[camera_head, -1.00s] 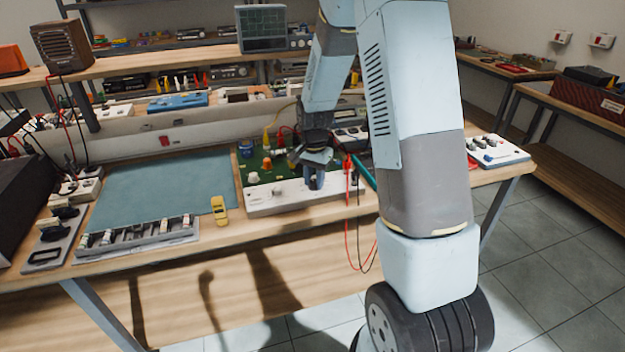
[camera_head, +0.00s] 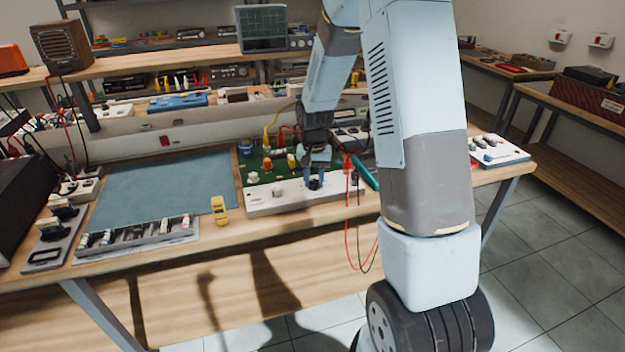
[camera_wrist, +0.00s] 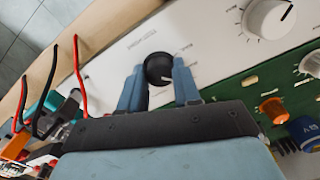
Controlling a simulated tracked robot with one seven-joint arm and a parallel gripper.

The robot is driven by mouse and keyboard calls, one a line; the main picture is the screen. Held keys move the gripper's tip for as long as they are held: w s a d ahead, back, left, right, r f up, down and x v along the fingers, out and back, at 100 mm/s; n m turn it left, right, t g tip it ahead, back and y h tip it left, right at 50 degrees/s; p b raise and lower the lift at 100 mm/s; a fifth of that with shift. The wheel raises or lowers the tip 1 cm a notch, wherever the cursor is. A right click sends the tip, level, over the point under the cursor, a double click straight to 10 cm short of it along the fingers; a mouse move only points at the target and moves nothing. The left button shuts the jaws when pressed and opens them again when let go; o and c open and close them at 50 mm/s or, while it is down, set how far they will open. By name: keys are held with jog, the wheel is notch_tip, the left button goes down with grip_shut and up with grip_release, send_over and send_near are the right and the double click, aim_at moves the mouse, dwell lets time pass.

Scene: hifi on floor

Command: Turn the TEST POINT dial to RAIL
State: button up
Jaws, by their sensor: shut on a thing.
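The black dial (camera_wrist: 159,69) sits on a white panel (camera_wrist: 205,42) with small printed labels around it, too blurred to read. A white pointer line on the dial aims toward the lower right in the wrist view. My gripper (camera_wrist: 158,82) is shut on the black dial, one blue finger on each side. In the head view my gripper (camera_head: 314,181) reaches down to the white panel (camera_head: 265,200) at the front of the green board (camera_head: 262,165). The dial is small and partly hidden there.
A larger white knob (camera_wrist: 268,17) stands farther along the panel. Red and black leads (camera_wrist: 78,75) hang near my gripper. An orange knob (camera_wrist: 272,110) and blue part (camera_wrist: 304,130) are on the board.

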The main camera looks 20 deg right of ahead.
aim_at(314, 181)
jog(key=n, duration=0.5)
jog(key=shift+w+r+n, duration=0.1)
jog(key=shift+w+n, duration=0.05)
jog(key=shift+n, duration=0.15)
jog(key=n, duration=0.5)
jog(key=shift+n, duration=0.3)
jog(key=o, duration=1.1)
jog(key=shift+c, duration=0.2)
notch_tip(314, 181, up, 14)
jog(key=shift+f, duration=0.25)
jog(key=shift+r, duration=0.1)
